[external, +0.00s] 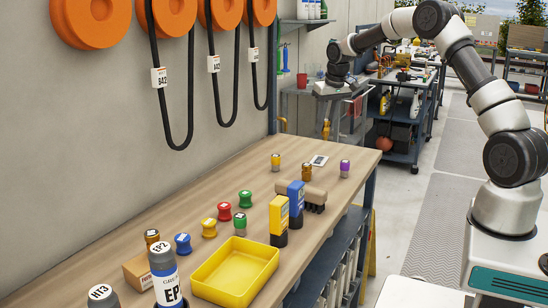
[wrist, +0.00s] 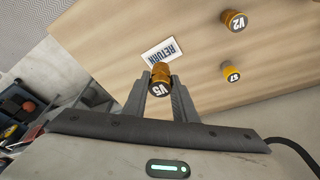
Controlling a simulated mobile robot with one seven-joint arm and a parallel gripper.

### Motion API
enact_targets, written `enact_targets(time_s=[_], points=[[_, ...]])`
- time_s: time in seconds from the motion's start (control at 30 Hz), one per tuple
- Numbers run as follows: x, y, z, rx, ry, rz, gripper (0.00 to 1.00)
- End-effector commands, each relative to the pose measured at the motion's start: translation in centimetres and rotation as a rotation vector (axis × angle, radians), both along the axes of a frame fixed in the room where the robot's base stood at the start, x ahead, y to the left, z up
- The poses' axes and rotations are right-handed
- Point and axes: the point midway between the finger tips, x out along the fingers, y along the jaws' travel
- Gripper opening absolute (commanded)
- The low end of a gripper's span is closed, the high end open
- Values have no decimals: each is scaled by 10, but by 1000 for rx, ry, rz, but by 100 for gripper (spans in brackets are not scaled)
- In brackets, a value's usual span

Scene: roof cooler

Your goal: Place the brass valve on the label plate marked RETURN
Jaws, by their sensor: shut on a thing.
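My gripper (wrist: 160,78) is shut on a brass valve marked V5 (wrist: 160,73), one grey finger on each side of it. In the external view my gripper (external: 328,118) hangs above the far end of the bench, with the valve (external: 326,130) small at its tip. The white label plate marked RETURN (wrist: 162,52) lies on the wood just beyond the valve in the wrist view, and shows as a small white card in the external view (external: 319,160). The valve appears raised clear of the plate; the exact height is hard to tell.
A second brass valve, V2 (wrist: 233,20), and a yellow piece (wrist: 231,73) stand near the plate. A purple-topped piece (external: 345,168) and a brown brush (external: 315,198) are close by. A yellow tray (external: 213,265) and several coloured knobs stand nearer the camera.

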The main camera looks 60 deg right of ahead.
Motion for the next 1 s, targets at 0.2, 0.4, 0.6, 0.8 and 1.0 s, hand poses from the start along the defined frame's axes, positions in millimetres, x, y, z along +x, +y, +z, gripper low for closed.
enact_targets(time_s=[0.2,0.4,0.6,0.8,1.0], points=[[23,17,-9,-3,2,-4,0],[23,18,-42,0,1,-3,0],[23,17,-62,-2,0,-4,0],[23,17,-95,-2,1,-3,0],[23,17,-98,-4,-1,-3,0]])
